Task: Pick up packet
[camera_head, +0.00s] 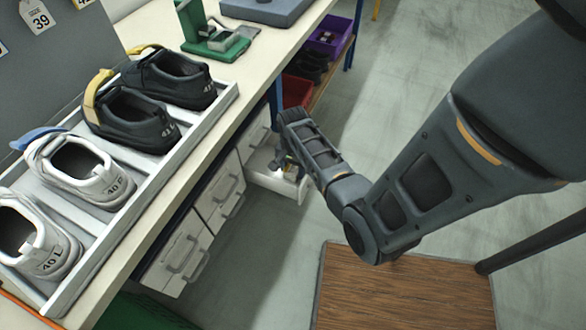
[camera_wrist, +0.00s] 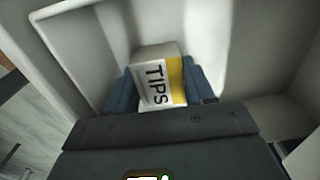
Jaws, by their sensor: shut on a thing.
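The packet is a small white box (camera_wrist: 158,84) with a yellow band and the word TIPS on it. In the wrist view it sits between the two blue fingers of my gripper (camera_wrist: 162,88), which is shut on it. The packet and fingers are inside a pale open drawer (camera_wrist: 105,30). In the head view my gripper (camera_head: 287,164) reaches down into the same open drawer (camera_head: 270,180) under the bench. I cannot make out the packet clearly there.
The bench top (camera_head: 262,52) runs above the drawer, with a tray (camera_head: 140,190) of black and white shoes on it. Closed drawers (camera_head: 180,255) lie to the left. A red bin (camera_head: 297,90) and a purple bin (camera_head: 328,36) stand beyond.

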